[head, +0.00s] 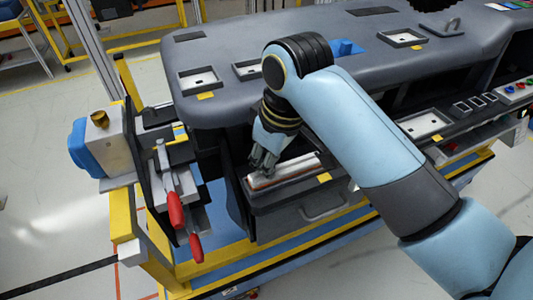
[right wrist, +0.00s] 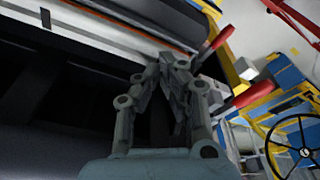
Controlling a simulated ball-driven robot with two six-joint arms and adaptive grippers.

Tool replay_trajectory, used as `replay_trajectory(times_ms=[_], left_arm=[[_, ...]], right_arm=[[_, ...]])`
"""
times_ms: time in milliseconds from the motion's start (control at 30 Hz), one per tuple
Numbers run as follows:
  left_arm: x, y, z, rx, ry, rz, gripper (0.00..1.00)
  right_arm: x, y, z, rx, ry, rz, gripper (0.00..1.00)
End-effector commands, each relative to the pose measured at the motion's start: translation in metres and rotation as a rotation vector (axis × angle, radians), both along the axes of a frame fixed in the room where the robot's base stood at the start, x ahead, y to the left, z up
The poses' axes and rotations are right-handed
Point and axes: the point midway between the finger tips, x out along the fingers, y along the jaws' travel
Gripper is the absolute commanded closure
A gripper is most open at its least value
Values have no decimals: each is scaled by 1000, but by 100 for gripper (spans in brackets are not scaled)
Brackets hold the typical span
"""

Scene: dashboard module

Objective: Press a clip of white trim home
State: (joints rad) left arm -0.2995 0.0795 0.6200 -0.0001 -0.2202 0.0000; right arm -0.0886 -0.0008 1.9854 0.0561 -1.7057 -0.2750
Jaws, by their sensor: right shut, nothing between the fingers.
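The white trim (head: 290,170) is a long pale strip with a reddish-brown line along its edge, lying on the dark lower ledge of the dashboard module. My right gripper (head: 262,163) is shut and empty, pointing down at the left end of the trim. In the right wrist view the closed fingertips (right wrist: 172,62) are close to the strip (right wrist: 115,32); I cannot tell if they touch it. The fingers hide part of the trim's left end, and the clips cannot be made out. My left gripper is not in view.
The dark grey dashboard (head: 225,105) overhangs behind the ledge. Left of it stands a fixture with red-handled clamps (head: 175,210) and a blue-capped block (head: 90,150). A blue piece (head: 345,47) sits on top. A drawer-like front with a handle (head: 325,208) is below the trim.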

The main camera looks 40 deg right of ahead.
Motion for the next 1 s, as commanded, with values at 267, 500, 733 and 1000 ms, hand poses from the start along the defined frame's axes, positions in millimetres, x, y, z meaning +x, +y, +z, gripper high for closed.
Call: replay_trajectory(times_ms=[267, 500, 733, 1000], left_arm=[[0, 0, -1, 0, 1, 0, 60], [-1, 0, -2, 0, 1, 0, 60], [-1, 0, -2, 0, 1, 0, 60], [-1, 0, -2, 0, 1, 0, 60]], right_arm=[[0, 0, -4, 0, 0, 0, 100], [0, 0, -7, 0, -1, 0, 100], [-1, 0, -11, 0, 1, 0, 100], [-1, 0, -11, -1, 3, 0, 100]])
